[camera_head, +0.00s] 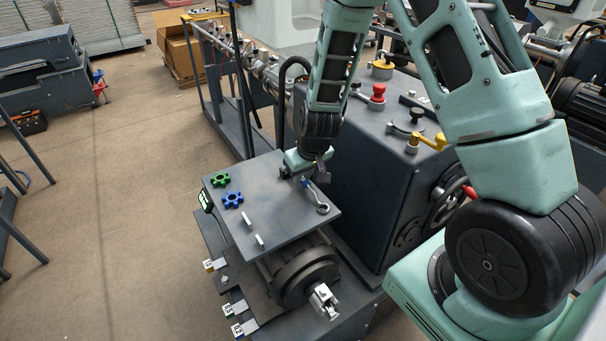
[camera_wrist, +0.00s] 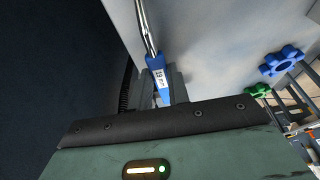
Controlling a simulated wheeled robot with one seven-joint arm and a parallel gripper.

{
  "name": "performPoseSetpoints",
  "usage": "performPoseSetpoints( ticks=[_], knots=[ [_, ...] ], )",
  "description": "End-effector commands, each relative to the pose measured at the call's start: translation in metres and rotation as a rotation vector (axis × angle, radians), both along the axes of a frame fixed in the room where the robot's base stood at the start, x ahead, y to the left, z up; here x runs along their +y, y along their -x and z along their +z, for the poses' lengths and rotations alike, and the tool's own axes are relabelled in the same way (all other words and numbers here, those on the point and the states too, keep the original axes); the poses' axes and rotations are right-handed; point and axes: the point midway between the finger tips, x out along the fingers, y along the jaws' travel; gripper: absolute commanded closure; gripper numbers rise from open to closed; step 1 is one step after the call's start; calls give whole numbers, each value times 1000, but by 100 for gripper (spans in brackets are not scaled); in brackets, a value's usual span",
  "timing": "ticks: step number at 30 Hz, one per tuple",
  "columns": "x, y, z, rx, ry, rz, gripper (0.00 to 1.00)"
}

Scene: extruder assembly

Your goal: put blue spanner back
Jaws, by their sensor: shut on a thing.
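The blue spanner (camera_head: 315,194) has a silver shaft with a ring end and a blue handle. My gripper (camera_head: 304,178) is shut on it at the right part of the grey top plate (camera_head: 285,221). In the wrist view the blue handle (camera_wrist: 156,74), with a white label, sits at the jaws (camera_wrist: 173,88), and its silver shaft runs up out of the picture. I cannot tell whether the spanner touches the plate.
A green star knob (camera_head: 220,179) and a blue star knob (camera_head: 232,200) are on the plate's left side. Two small silver pegs (camera_head: 247,220) stand near its front. The dark machine housing (camera_head: 352,165), with a red knob (camera_head: 378,92) and yellow lever (camera_head: 428,143), rises close right.

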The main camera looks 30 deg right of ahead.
Motion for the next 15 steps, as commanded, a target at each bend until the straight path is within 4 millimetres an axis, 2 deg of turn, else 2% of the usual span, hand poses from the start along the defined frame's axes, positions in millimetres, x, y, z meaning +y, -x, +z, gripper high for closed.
performPoseSetpoints(
  ticks=[7, 8, 9, 10, 15],
  knots=[
    [0, 0, -2, 0, 0, 0, 100],
    [0, 0, -2, 0, 0, 0, 74],
    [0, 0, -2, 0, 0, 0, 63],
    [0, 0, -2, 0, 0, 0, 57],
    [0, 0, -2, 0, 0, 0, 57]
  ],
)
